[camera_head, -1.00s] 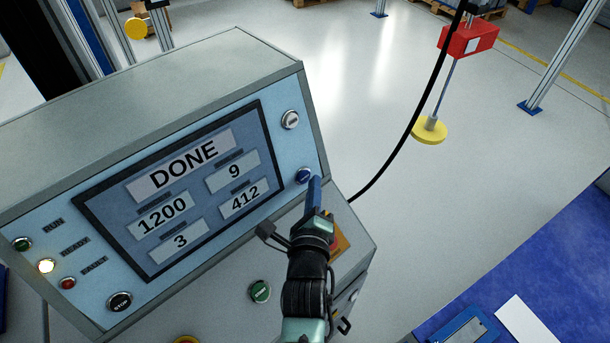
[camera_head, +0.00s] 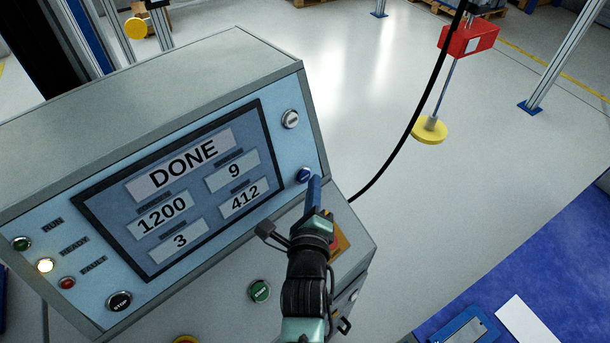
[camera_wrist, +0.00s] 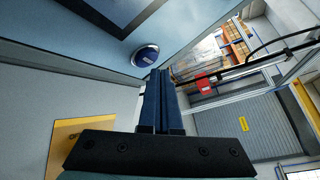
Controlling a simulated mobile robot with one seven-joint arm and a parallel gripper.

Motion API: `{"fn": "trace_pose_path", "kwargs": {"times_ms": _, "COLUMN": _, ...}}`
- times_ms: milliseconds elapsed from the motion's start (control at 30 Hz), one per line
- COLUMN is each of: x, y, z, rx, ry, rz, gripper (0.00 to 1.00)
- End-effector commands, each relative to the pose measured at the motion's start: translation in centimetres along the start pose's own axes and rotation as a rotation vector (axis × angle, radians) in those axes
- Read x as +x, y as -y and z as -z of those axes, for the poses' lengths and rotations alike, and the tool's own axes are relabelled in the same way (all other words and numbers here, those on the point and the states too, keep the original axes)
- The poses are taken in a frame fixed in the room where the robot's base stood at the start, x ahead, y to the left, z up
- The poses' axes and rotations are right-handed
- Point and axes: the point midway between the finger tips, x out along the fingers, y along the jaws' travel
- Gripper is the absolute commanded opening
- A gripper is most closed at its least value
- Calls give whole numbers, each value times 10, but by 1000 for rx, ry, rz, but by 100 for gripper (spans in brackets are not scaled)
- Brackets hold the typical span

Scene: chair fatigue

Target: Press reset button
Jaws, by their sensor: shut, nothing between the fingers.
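The blue button (camera_head: 303,175) sits at the lower right of the light-blue control panel, beside the screen (camera_head: 190,190), which reads DONE, 1200, 9, 412 and 3. Its label is too small to read for certain in the head view. In the wrist view the blue button (camera_wrist: 146,56) lies just beyond and slightly left of the fingertips. My gripper (camera_head: 315,180) is shut and empty, its blue fingers pointing up at the button. The fingertips (camera_wrist: 160,72) are close to it; I cannot tell whether they touch.
A yellow plate (camera_head: 342,246) is behind my wrist. A black cable (camera_head: 400,150) hangs to the right.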

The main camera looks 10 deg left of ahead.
Motion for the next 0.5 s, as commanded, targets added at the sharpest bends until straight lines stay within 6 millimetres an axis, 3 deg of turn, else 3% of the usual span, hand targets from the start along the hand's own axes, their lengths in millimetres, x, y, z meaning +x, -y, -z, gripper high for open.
{"fn": "trace_pose_path", "kwargs": {"times_ms": 500, "x": 6, "y": -4, "z": -4, "rx": 0, "ry": 1, "rz": 1, "gripper": 0}}
